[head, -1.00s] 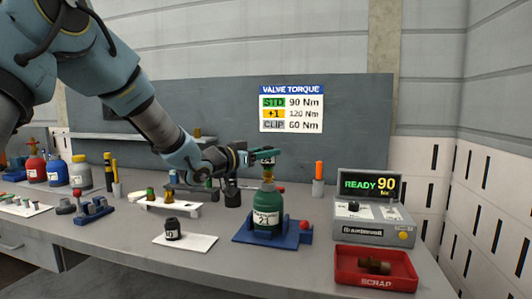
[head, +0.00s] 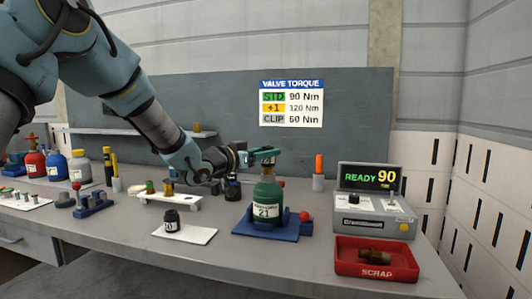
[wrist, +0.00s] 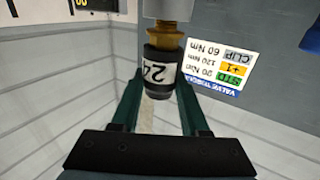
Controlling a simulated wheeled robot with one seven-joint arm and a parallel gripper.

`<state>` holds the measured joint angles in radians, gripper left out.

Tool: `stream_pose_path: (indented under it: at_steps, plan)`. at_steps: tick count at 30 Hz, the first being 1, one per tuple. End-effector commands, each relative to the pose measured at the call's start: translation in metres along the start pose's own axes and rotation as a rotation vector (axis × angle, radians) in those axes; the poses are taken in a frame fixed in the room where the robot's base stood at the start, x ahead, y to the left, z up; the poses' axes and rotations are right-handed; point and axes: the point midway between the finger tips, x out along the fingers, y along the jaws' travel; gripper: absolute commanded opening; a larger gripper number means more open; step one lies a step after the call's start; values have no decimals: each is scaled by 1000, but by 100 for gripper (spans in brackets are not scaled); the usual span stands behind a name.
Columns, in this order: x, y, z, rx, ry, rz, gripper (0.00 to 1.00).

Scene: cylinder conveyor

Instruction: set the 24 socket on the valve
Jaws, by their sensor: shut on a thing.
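My gripper (head: 264,157) is directly above the green cylinder (head: 267,197) labelled 21, which stands upright in a blue cradle (head: 265,230). In the wrist view, which is upside down, the two green fingers (wrist: 160,100) are on either side of a black socket with a white 24 band (wrist: 161,72). The gripper is shut on this socket. The brass valve (wrist: 168,43) meets the socket's end in line with it. How far the socket goes over the valve cannot be told. In the head view the fingers hide most of the socket and valve.
A torque controller (head: 374,214) reading READY 90 and a red scrap tray (head: 375,270) are at the right. A dark socket (head: 172,221) stands on a white mat (head: 196,236) to the left. A white rack (head: 168,199) is behind it.

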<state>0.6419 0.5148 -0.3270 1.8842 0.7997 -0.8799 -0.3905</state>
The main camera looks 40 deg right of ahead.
Motion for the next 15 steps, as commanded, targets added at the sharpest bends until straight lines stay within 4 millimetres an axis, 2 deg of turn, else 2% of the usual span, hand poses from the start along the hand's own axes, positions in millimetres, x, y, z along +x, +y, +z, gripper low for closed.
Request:
stream_pose_path:
  at_steps: [13,14,15]
  plan:
    - [0,0,11,0,1,0,0]
    - [0,0,11,0,1,0,47]
    - [0,0,10,0,1,0,51]
